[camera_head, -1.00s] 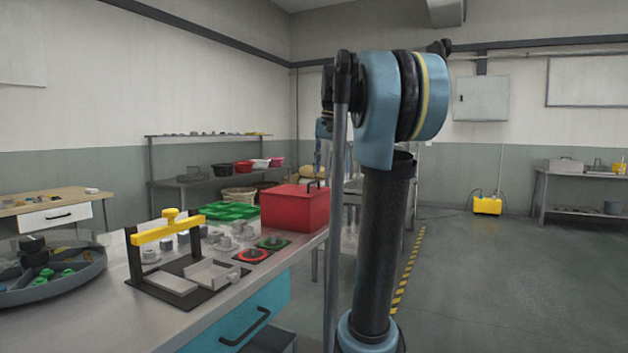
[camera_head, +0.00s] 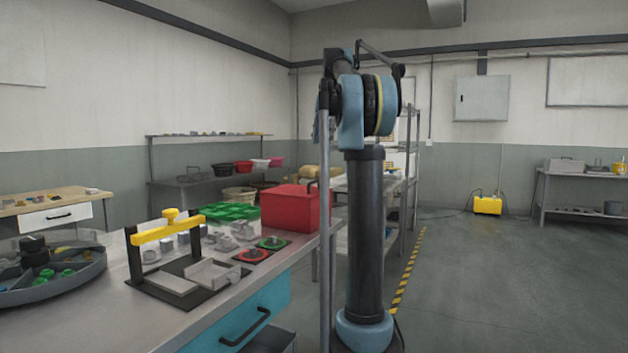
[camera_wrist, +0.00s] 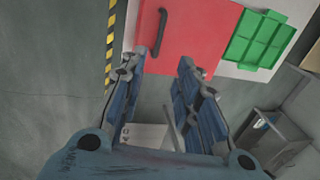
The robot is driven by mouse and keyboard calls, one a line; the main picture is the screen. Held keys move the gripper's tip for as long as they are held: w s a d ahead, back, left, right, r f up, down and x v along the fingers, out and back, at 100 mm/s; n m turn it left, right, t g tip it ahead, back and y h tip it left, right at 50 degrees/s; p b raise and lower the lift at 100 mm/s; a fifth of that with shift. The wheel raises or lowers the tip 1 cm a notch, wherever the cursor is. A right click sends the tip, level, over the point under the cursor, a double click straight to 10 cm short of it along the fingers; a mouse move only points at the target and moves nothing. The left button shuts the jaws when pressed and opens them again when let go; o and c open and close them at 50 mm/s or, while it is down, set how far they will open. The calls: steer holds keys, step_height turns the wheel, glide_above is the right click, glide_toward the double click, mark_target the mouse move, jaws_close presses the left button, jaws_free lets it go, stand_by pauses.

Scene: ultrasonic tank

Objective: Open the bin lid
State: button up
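The red bin (camera_head: 290,208) stands at the back end of the workbench. Its flat red lid looks shut and has a dark handle on top. In the wrist view I look down on the red lid (camera_wrist: 200,28), with the dark handle (camera_wrist: 162,32) at its left part. My gripper (camera_wrist: 157,66) is open and empty. Its fingertips show near the lid's lower edge in the picture, with the handle above the gap between them. I cannot tell the height between fingers and lid. In the head view my arm hides the bin's right side, and my gripper cannot be made out.
A green compartment tray (camera_head: 230,212) sits beside the bin, also in the wrist view (camera_wrist: 255,40). A yellow-barred fixture (camera_head: 168,230), metal parts and a round grey tray (camera_head: 60,285) are on the bench. A shelf rack stands behind my arm.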

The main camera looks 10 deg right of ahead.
steer(key=f, duration=0.5)
steer(key=w+a+f, duration=0.1)
steer(key=f, duration=0.3)
steer(key=a+f, duration=0.1)
steer(key=f, duration=0.4)
steer(key=shift+w+a+f, duration=0.2)
steer(key=shift+w+f, duration=0.1)
steer(key=shift+w, duration=0.05)
steer(key=shift+c, duration=0.6)
jaws_close()
